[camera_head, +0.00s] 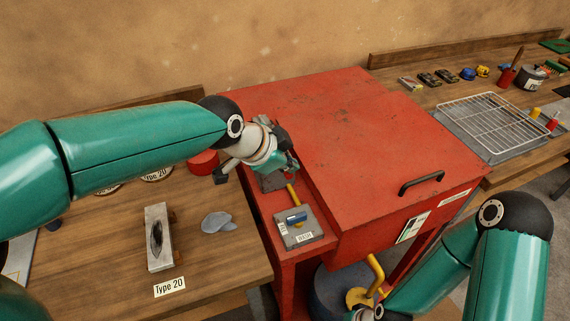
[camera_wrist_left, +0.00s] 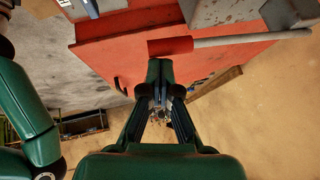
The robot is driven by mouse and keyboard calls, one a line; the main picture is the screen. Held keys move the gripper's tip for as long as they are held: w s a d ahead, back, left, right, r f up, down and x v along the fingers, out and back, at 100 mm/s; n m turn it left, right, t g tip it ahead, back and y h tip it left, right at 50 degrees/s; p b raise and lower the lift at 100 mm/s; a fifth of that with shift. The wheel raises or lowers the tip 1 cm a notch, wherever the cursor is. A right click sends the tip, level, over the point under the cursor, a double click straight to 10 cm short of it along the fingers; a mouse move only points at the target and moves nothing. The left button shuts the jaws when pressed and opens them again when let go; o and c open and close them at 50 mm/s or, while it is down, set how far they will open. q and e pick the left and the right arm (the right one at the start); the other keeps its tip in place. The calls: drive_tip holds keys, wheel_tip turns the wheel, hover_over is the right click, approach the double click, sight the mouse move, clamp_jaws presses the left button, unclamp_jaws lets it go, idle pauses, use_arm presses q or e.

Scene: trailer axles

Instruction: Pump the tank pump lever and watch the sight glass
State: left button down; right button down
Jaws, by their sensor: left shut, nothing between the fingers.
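A lever with a red grip (camera_wrist_left: 170,46) and a grey rod (camera_wrist_left: 250,40) crosses the left wrist view over the red surface. My left gripper (camera_wrist_left: 160,72) is shut and empty, its tips close to the red grip; I cannot tell whether they touch. In the head view my left gripper (camera_head: 288,166) is at the red cabinet's left side and hides most of the lever. A grey block (camera_head: 270,182) shows below it. I cannot make out a sight glass. My right wrist (camera_head: 368,313) is at the bottom edge; its fingers are not clear.
A labelled grey plate (camera_head: 302,240) with a blue handle sits on the red ledge. The red cabinet (camera_head: 330,110) stands behind. A wooden bench (camera_head: 110,250) holds a grey block (camera_head: 158,238) and a cloth (camera_head: 217,222).

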use_arm(q)
drive_tip(key=v, duration=0.9)
drive_tip(key=shift+s+f+b, duration=0.15)
drive_tip(key=shift+s+b, duration=0.05)
drive_tip(key=shift+b, duration=0.1)
